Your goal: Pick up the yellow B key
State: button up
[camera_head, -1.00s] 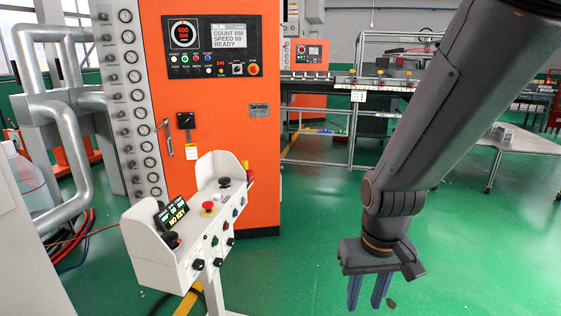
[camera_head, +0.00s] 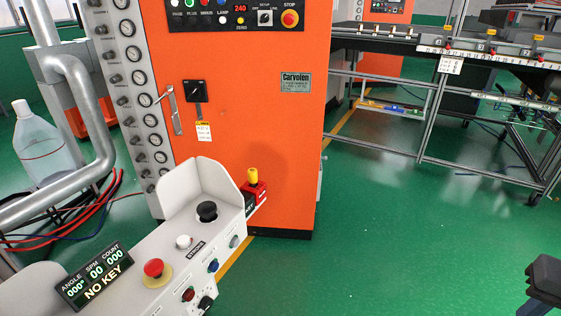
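A small yellow knob-like piece (camera_head: 253,175) stands upright in a red block (camera_head: 254,192) at the far right end of the white control console, in front of the orange machine. It looks like the yellow key, but no letter is readable on it. The console display (camera_head: 95,276) reads "NO KEY". Only a dark piece of my arm shows at the lower right edge. My gripper's fingers are outside the picture, far to the right of the red block.
The white console (camera_head: 205,240) carries a red mushroom button (camera_head: 153,268), a black knob (camera_head: 207,211) and several small buttons. The orange machine (camera_head: 250,110) stands close behind. A conveyor table (camera_head: 440,50) is at the back right. The green floor (camera_head: 400,230) on the right is clear.

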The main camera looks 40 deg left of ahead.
aim_at(251, 173)
jog(key=u, duration=0.4)
jog(key=i, duration=1.05)
jog(key=u, duration=1.25)
jog(key=i, duration=0.6)
jog(key=u, duration=0.45)
